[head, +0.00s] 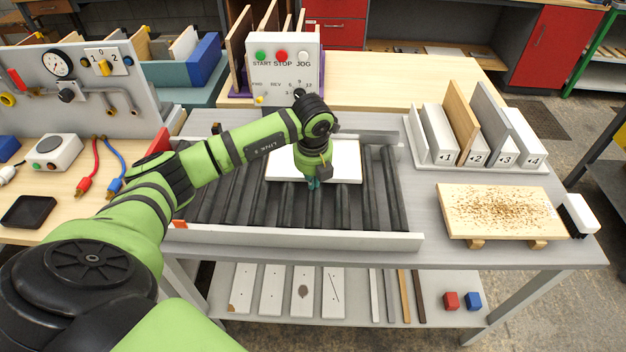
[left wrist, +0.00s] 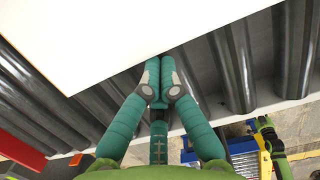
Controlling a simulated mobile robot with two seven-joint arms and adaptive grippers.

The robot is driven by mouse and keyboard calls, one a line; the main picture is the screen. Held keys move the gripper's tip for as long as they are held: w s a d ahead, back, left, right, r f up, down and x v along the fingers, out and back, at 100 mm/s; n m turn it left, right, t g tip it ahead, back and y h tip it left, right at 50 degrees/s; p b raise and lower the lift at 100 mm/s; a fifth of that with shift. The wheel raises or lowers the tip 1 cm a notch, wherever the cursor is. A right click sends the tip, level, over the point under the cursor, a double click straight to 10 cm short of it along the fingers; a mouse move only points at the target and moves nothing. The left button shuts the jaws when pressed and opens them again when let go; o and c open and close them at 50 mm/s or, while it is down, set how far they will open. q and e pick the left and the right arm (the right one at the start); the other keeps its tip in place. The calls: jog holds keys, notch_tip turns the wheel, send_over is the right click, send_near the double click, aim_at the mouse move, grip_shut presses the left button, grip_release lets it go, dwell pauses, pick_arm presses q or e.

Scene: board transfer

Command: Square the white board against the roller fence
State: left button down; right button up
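The white board (head: 345,170) lies flat on the dark rollers (head: 385,200), partly hidden under my left arm. A strip of rollers separates its near edge from the front rail. It fills the top left of the left wrist view (left wrist: 130,35). A grey rail (head: 372,136) runs behind the rollers and a pale rail (head: 300,237) in front; I cannot tell which is the fence. My left gripper (head: 313,184) points down at the board's near edge. Its teal fingertips (left wrist: 160,82) are together and empty beside that edge; contact is unclear.
A control box (head: 285,72) stands behind the rollers. To the right are a rack of upright boards (head: 460,125), a speckled board (head: 500,212) and a brush (head: 578,215). A gauge panel (head: 80,85) stands at the left. The right-hand rollers are clear.

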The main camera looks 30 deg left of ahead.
pick_arm(q)
jog(key=shift+r, duration=0.1)
jog(key=shift+s+d+p, duration=0.25)
jog(key=shift+s+p, duration=0.1)
jog(key=shift+s, duration=0.05)
jog(key=shift+s+d, duration=0.35)
jog(key=shift+s, duration=0.2)
jog(key=shift+r+p, duration=2.35)
jog(key=shift+r, duration=1.05)
